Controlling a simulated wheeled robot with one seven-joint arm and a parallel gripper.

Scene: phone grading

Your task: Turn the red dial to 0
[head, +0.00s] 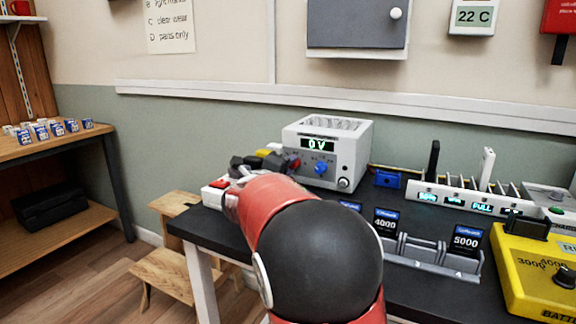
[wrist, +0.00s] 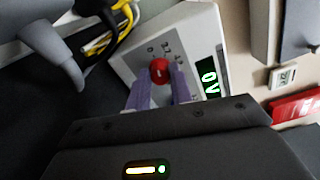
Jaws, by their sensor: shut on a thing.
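The red dial (wrist: 159,69) sits on the front panel of a white power supply box (wrist: 205,25), with small printed marks around it that are too small to read. My gripper (wrist: 161,84) is shut on the red dial, one purple-grey finger on each side of it. A small pale mark shows on the dial's face; which number it points to cannot be told. In the head view the box (head: 358,135) shows "0V" on its display (head: 318,145). A blue dial (head: 320,169) is on the same panel. My gripper (head: 285,163) partly hides the red dial there.
A blue block (head: 388,179) lies right of the box. Yellow and black cables (wrist: 112,32) are near my gripper.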

